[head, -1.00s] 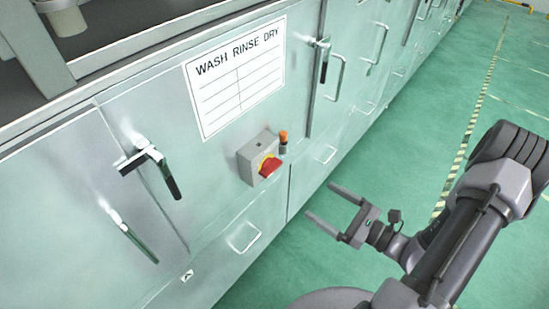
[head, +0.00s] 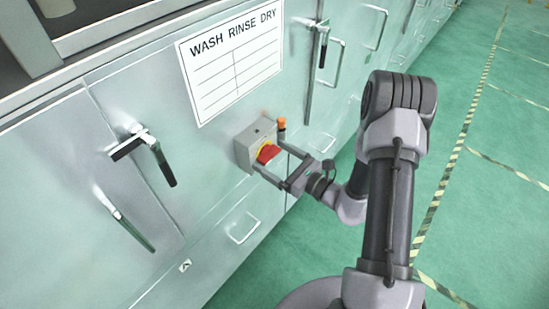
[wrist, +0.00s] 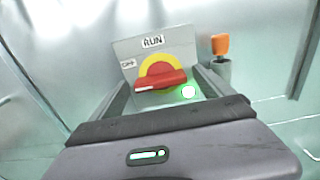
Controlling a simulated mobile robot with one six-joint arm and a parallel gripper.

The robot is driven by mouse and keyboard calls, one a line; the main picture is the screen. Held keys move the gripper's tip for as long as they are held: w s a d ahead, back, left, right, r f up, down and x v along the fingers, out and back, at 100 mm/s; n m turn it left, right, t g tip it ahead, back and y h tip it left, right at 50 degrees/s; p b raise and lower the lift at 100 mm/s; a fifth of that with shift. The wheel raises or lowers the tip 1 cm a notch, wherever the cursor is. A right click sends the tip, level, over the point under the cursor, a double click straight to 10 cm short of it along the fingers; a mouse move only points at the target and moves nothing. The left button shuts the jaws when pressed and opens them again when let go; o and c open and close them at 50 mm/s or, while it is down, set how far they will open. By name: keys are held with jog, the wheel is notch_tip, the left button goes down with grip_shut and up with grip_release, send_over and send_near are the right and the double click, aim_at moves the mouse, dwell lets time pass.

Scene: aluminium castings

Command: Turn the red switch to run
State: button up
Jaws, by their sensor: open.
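The red switch (head: 268,153) is a red handle on a yellow disc, on the front of a grey box (head: 246,152) fixed to the cabinet wall. In the wrist view the handle (wrist: 160,81) lies almost level, its white mark at the left end, on the side of the OFF label (wrist: 127,64). The RUN label (wrist: 152,41) is above the disc. My gripper (head: 270,157) is open at the box, one finger on each side of the handle. I cannot tell whether the fingers touch it. A green light (wrist: 188,92) glows at the handle's lower right.
An orange-topped grey post (head: 281,127) stands right beside the box, near my finger. Lever handles (head: 155,157) and pull handles stick out from the cabinet doors. A WASH RINSE DRY sign (head: 231,61) hangs above. The green floor at right is open.

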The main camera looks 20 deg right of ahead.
jog(key=c, duration=1.4)
jog(key=shift+o, duration=0.2)
jog(key=shift+m, duration=0.3)
jog(key=m+p, duration=0.2)
jog(key=m, duration=0.1)
jog(key=shift+r+m, duration=0.15)
jog(key=shift+m, duration=0.15)
jog(key=m+p, duration=0.2)
jog(key=m, duration=0.2)
jog(key=shift+m, duration=0.3)
jog(key=m+p, duration=0.2)
jog(key=m, duration=0.2)
jog(key=shift+m, duration=0.3)
jog(key=shift+m+p, duration=1)
jog(key=shift+m, duration=1.2)
